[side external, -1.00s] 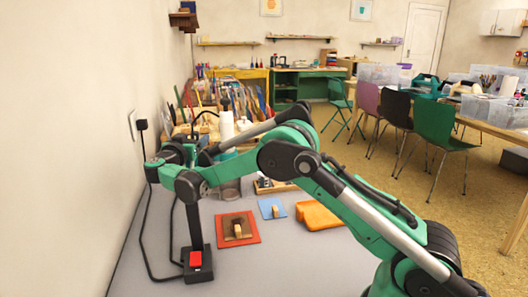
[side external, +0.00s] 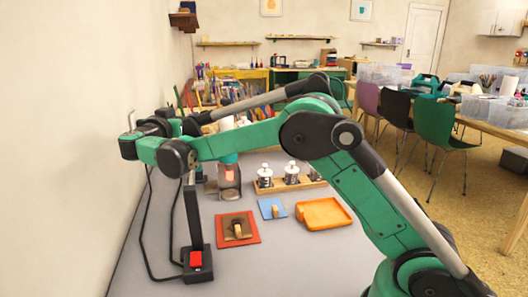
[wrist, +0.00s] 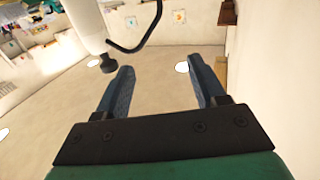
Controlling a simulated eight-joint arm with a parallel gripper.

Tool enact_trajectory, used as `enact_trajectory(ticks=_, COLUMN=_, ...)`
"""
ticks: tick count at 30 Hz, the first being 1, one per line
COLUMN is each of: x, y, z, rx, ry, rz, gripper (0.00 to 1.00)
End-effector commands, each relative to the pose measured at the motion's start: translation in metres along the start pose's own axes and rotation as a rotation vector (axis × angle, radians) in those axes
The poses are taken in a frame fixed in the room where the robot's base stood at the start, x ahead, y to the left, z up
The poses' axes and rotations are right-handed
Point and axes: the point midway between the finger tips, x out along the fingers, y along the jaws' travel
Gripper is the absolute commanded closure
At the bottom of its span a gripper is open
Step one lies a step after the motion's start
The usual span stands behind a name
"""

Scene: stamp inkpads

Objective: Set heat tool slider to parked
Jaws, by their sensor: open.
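A white cylinder with a black tip (wrist: 85,22) shows at the upper left of the wrist view, with a black cable loop beside it. It may be the heat tool; I cannot make out a slider on it. In the side view, a white body (side external: 226,124) is partly behind my arm, above a stand with a pinkish part (side external: 229,172). A black base with a red block (side external: 196,258) and an upright black post stands at the front left. My gripper (wrist: 160,65) is open and empty in the wrist view, apart from the cylinder.
A red pad (side external: 252,220), a blue pad (side external: 265,205) and an orange tray (side external: 323,213) lie on the grey table (side external: 290,265). Black cords run along the left wall. The front of the table is clear.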

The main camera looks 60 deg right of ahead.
Motion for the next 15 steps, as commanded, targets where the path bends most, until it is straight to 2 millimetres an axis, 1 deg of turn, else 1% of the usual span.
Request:
enact_trajectory(ticks=1, x=0.000, y=0.001, z=-0.017, rx=0.000, ry=0.000, rz=0.000, gripper=0.36)
enact_trajectory(ticks=4, x=0.000, y=0.001, z=-0.044, rx=0.000, ry=0.000, rz=0.000, gripper=0.36)
enact_trajectory(ticks=6, x=0.016, y=-0.001, z=-0.042, rx=0.000, ry=0.000, rz=-0.078, gripper=0.36)
enact_trajectory(ticks=9, x=0.032, y=-0.005, z=-0.043, rx=0.000, ry=0.000, rz=-0.196, gripper=0.36)
enact_trajectory(ticks=15, x=0.056, y=-0.005, z=-0.045, rx=0.000, ry=0.000, rz=-0.467, gripper=0.36)
